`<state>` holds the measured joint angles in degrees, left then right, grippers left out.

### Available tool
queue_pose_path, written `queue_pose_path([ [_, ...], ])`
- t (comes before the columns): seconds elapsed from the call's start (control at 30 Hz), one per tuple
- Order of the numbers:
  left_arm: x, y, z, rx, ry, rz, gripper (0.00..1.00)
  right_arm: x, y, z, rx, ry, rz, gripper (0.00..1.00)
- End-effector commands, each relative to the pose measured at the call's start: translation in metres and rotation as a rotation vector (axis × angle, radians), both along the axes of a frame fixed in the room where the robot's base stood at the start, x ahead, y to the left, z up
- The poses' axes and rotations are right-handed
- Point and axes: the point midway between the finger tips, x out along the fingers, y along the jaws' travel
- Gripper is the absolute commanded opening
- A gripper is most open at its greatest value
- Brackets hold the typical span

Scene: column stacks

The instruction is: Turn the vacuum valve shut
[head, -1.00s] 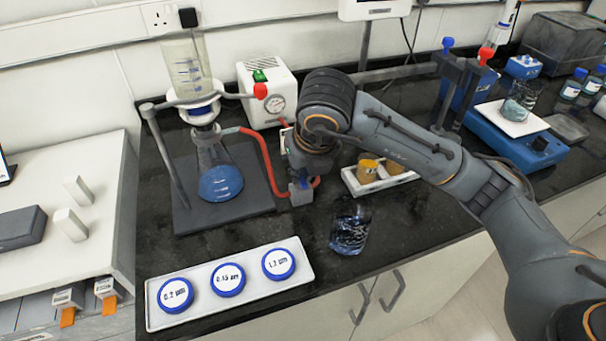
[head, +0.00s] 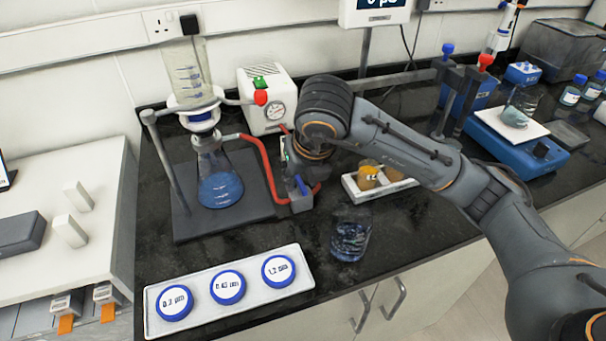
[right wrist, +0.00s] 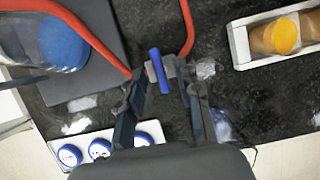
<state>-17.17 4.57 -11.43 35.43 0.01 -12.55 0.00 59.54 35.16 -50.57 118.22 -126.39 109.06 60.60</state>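The vacuum valve (head: 301,203) is a small grey block with a blue lever, in the red hose line right of the flask. In the right wrist view the blue lever (right wrist: 158,70) stands on the grey block, roughly along the picture's vertical and slightly tilted. My right gripper (right wrist: 163,88) is open, with one finger on each side of the lever. I see gaps between lever and fingers; contact is not visible. In the head view my right gripper (head: 294,178) is at the valve, mostly hidden by its wrist. My left gripper is not in view.
The filter flask (head: 218,185) stands on a dark base left of the valve, the white pump (head: 262,110) behind. A glass beaker (head: 351,238) and a white tray with yellow-capped jars (head: 368,177) are close by on the right. A filter tray (head: 300,284) lies in front.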

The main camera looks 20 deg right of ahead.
Motion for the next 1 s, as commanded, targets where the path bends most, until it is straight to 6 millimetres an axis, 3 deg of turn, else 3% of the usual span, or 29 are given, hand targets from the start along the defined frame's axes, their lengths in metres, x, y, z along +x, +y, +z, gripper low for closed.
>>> queue_pose_path([
  [0.17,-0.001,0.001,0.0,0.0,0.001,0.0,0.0,-0.005,0.0,0.013,0.001,-0.002,0.0,0.34],
  [0.4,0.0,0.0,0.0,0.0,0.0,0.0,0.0,-0.022,-0.001,0.06,-0.001,-0.009,0.001,0.34],
  [0.63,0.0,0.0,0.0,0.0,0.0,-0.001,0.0,-0.037,-0.001,0.094,-0.001,-0.006,-0.002,0.34],
  [1.0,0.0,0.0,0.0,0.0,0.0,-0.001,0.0,-0.046,-0.001,0.111,0.0,0.0,0.0,0.34],
])
